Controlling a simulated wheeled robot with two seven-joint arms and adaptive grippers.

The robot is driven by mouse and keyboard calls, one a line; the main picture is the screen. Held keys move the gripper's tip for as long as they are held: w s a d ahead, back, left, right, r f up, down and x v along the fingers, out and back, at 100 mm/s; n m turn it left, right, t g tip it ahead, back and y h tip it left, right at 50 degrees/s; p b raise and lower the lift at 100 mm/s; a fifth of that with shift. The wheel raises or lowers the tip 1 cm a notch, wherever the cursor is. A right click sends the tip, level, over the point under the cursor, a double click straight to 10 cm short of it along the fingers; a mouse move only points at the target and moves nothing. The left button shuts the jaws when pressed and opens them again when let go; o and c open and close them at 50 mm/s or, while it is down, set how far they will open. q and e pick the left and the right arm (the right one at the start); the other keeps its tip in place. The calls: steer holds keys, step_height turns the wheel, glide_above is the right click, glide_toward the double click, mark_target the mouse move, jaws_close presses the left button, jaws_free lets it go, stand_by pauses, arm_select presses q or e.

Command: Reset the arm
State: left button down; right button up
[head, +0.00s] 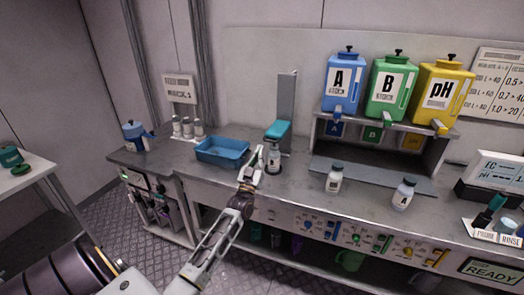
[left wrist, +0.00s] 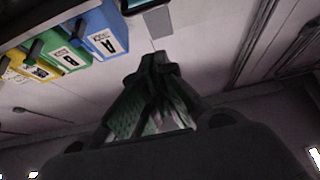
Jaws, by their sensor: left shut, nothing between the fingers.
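My left gripper (head: 257,157) reaches in over the front of the bench, between the blue tray and a teal-topped device. In the left wrist view its fingers (left wrist: 155,75) are together, with nothing visible between them. That view is tilted and shows the wall with the blue A container (left wrist: 103,38), the green B container (left wrist: 68,52) and the yellow container (left wrist: 20,65) at upper left. My right gripper is not seen in either view.
A blue tray (head: 222,151) stands left of the gripper and a teal-topped device (head: 277,131) with a bottle (head: 273,160) close right. Two white bottles (head: 334,180) (head: 403,195) stand farther right. The blue (head: 343,82), green (head: 390,85) and yellow (head: 444,95) containers stand on a shelf.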

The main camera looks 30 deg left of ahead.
arm_select(q)
steer(key=shift+s+f, duration=0.15)
steer(key=shift+s, duration=0.05)
stand_by(0.6)
